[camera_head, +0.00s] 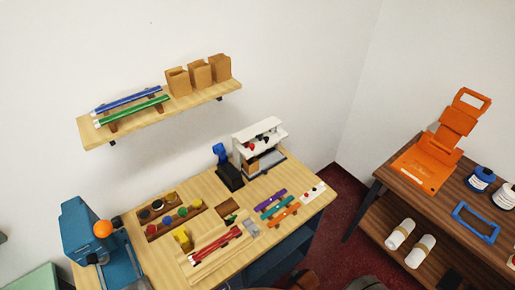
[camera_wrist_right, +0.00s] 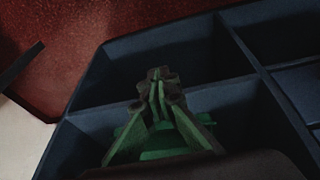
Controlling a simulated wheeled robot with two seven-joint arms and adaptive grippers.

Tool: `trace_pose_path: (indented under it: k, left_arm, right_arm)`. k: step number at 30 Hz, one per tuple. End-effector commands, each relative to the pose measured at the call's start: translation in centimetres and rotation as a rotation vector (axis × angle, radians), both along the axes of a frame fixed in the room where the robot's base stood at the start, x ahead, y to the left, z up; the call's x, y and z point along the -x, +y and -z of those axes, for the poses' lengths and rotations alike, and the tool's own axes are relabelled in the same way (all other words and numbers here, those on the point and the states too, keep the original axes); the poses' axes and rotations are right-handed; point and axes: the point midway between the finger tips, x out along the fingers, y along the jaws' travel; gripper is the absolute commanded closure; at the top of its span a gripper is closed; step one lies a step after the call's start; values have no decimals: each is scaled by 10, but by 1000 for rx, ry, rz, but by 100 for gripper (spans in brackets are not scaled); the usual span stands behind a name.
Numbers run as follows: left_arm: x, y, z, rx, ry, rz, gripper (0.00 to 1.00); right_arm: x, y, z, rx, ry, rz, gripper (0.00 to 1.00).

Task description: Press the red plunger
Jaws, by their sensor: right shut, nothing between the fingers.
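A white stand (camera_head: 258,138) is at the back of the wooden table in the head view. A small red knob (camera_head: 251,147), which looks like the red plunger, is on its front, beside a black one (camera_head: 266,141). They are too small to see in detail. My right gripper (camera_wrist_right: 157,76) is in the right wrist view, shut and empty, over dark blue compartments. The red plunger is not visible in that view. My left gripper does not show in either view.
A shelf (camera_head: 160,118) hangs above. Dark blue compartments (camera_wrist_right: 160,56) lie below my right gripper.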

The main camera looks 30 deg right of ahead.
Motion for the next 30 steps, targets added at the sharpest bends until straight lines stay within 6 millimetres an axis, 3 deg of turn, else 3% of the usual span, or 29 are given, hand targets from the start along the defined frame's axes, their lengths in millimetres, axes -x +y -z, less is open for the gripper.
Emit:
trace_pose_path:
  k: [1, 3, 6, 9, 21, 30]
  left_arm:
    - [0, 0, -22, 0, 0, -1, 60]
    - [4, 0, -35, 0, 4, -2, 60]
    - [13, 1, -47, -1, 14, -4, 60]
    - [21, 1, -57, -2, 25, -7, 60]
    - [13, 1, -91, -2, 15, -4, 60]
    - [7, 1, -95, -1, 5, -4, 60]
  right_arm:
    - [-21, -2, -57, 3, -39, 4, 100]
    - [-37, -4, -109, 6, -67, 9, 100]
    - [-52, -5, -166, 9, -101, 14, 100]
    - [-59, -5, -211, 11, -125, 16, 100]
    - [-72, -4, -356, 20, -216, 15, 100]
    - [-170, -31, -412, 12, -484, -4, 100]
